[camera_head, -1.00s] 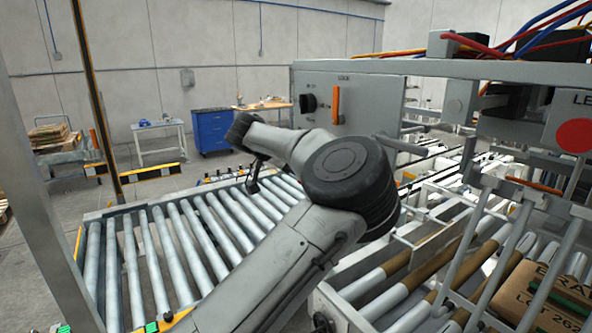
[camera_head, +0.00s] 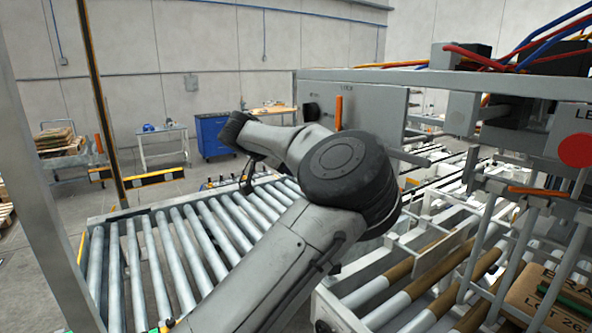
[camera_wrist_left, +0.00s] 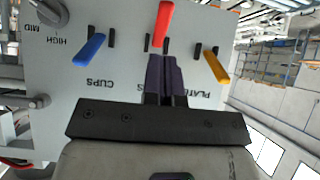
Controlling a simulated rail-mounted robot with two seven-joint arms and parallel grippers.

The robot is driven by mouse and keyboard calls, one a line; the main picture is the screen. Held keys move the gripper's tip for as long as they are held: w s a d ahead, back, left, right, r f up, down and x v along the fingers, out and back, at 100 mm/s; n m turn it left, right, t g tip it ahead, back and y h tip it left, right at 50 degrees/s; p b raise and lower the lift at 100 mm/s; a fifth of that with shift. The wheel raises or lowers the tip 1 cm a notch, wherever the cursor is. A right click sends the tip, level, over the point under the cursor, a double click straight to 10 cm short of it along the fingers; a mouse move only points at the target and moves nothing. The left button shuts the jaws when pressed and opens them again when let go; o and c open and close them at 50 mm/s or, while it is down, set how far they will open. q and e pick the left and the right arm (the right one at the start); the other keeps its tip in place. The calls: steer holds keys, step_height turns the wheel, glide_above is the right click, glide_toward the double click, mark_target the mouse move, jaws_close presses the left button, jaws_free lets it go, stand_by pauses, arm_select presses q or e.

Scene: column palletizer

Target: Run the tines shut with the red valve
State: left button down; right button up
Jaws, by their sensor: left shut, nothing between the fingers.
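The red valve (camera_wrist_left: 163,22) is a lever on a light grey panel (camera_wrist_left: 125,75), at the top middle of the left wrist view. The panel's lettering appears upside down. My left gripper (camera_wrist_left: 162,60) is shut and empty, its dark fingers together just below the red lever in the picture. I cannot tell whether they touch it. The fingers partly hide the label under the red valve. In the head view, metal rods (camera_head: 490,245) that look like tines stand at the right beside a brown carton (camera_head: 550,290). My right gripper is not in view.
A blue lever (camera_wrist_left: 88,48) and a yellow lever (camera_wrist_left: 215,66) flank the red one closely. A selector knob (camera_wrist_left: 48,12) is in the panel's corner. A roller conveyor (camera_head: 165,255), a red button (camera_head: 577,150) and an orange handle (camera_head: 339,112) show in the head view.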

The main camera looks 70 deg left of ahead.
arm_select(q)
steer(key=s+f+v, duration=0.1)
steer(key=v, duration=0.6)
steer(key=shift+s+d+p, duration=0.2)
steer(key=shift+p, duration=0.1)
stand_by(0.4)
